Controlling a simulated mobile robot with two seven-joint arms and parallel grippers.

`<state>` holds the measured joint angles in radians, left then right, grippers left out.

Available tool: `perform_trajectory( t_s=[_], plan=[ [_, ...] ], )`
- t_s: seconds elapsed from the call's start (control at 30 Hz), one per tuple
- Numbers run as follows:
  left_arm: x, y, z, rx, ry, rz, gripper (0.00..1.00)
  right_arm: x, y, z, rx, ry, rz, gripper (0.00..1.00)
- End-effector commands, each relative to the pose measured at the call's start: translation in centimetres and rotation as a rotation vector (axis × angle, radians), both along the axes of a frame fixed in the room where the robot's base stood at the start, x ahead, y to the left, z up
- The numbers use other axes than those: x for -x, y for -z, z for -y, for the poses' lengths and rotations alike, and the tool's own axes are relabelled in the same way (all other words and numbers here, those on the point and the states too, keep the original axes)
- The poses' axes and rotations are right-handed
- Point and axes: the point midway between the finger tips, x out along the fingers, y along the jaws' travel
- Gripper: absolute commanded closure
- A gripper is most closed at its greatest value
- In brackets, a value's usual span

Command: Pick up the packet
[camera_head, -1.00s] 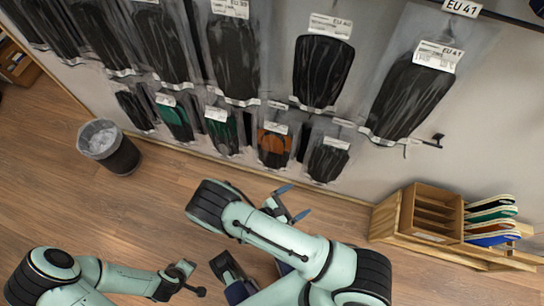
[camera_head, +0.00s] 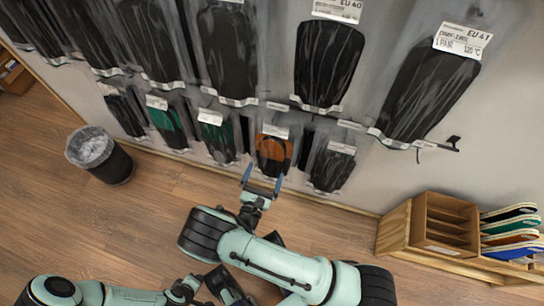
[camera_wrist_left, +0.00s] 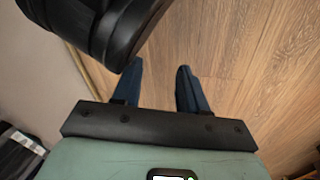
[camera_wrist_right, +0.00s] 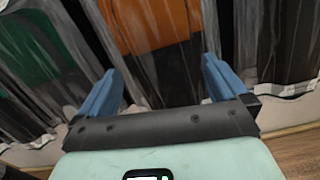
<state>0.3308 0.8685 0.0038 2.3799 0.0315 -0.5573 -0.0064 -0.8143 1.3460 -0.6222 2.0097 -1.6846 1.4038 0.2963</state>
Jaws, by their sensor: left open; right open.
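Clear packets hang on the wall in two rows. In the lower row, a packet with an orange and black insole (camera_head: 273,152) hangs directly before my right gripper (camera_head: 262,185). In the right wrist view the orange packet (camera_wrist_right: 150,25) fills the space beyond the open fingers (camera_wrist_right: 162,78); nothing is gripped, and I cannot tell whether the fingertips touch it. Green packets (camera_head: 216,138) hang to its left and a black packet (camera_head: 332,167) to its right. My left gripper (camera_head: 192,290) is low in the head view; the left wrist view shows its fingers (camera_wrist_left: 158,78) open and empty over the floor.
Large black-insole packets (camera_head: 328,60) hang above the lower row. A wooden rack (camera_head: 430,235) with coloured insoles (camera_head: 510,232) stands at right. My dark arm link (camera_wrist_left: 95,30) is close to the left gripper.

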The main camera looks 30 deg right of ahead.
Motion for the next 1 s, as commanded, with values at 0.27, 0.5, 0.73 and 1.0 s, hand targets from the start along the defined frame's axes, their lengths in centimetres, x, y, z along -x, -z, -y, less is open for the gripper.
perform_trajectory(
  t_s=[0.27,0.5,0.73,1.0],
  plan=[
    [2.5,2.3,-0.4,0.004,-0.005,-0.084,0.57,-2.4,0.5,3.2,0.000,0.002,0.001,0.00],
    [2.8,2.3,-0.4,0.005,-0.007,-0.094,0.57,-2.7,0.4,3.6,0.000,0.000,0.000,0.00],
    [2.8,2.3,-0.4,0.005,-0.007,-0.092,0.57,-2.7,0.4,3.6,0.000,0.001,0.000,0.46],
    [2.7,2.3,-0.4,0.005,-0.006,-0.092,0.57,-2.7,0.4,3.6,0.000,0.001,0.001,0.46]
  ],
)
